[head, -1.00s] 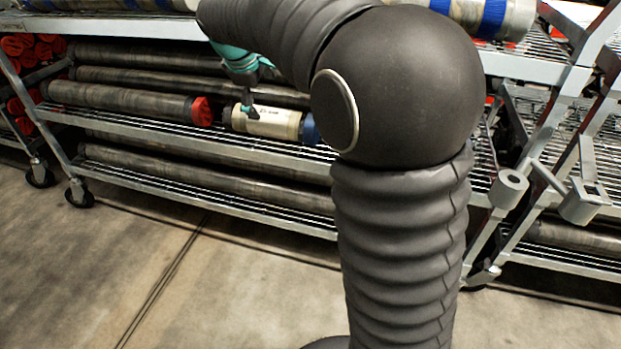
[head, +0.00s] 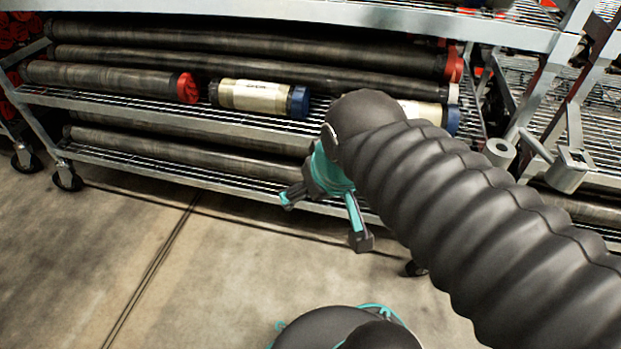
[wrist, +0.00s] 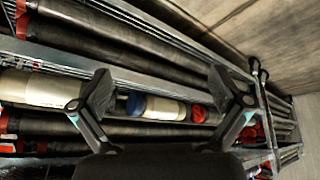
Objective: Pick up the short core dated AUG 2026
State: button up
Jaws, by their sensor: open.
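Two short cream cores with blue caps lie on the rack's middle shelf. The left short core (head: 245,95) has a white label whose text is too small to read. The right short core (head: 420,109) is partly hidden behind my arm. In the wrist view, the right core (wrist: 38,88) is large at the left and the left core (wrist: 164,109) is smaller, between my fingers in the picture. My gripper (head: 322,220) is open and empty, in front of the shelf, below and right of the left core and apart from both. Neither date is legible.
A long dark core with a red cap (head: 187,88) lies left of the left short core. Long dark tubes (head: 250,45) lie behind, and more lie on the shelf below. The shelf's metal front edge (head: 150,124) runs beneath the cores. The concrete floor in front is clear.

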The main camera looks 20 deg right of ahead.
aim_at(252, 95)
jog(key=u, duration=0.05)
jog(key=k, duration=0.95)
jog(key=u, duration=1.15)
jog(key=i, duration=0.75)
jog(key=z, duration=0.65)
jog(key=i, duration=0.8)
jog(key=z, duration=0.6)
